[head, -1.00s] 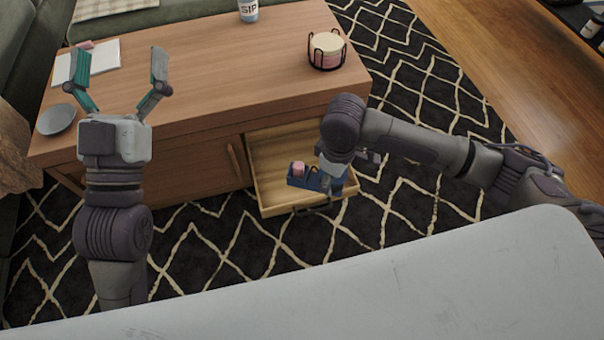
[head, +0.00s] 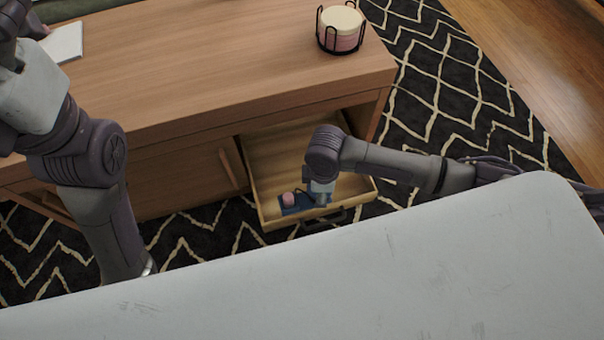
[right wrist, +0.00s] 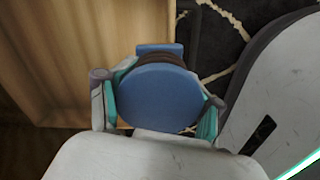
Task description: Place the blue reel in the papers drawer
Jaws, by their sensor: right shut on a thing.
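The blue reel (right wrist: 160,95) shows as a round blue disc with a dark rim in the right wrist view, a blue flat part behind it. My right gripper (right wrist: 157,108) is shut on it, one finger at each side. In the head view the right gripper (head: 320,193) points down over the front of the open drawer (head: 267,160), and a blue part with a pink piece (head: 289,198) shows beside it. Whether the reel touches the drawer floor is hidden. My left gripper (head: 18,22) is partly cut off at the upper left.
The drawer belongs to a wooden table (head: 200,70). A black wire holder with round pink and cream pieces (head: 341,30) stands on its top. A white pad (head: 66,42) lies at the left. A dark patterned rug (head: 455,90) surrounds the table.

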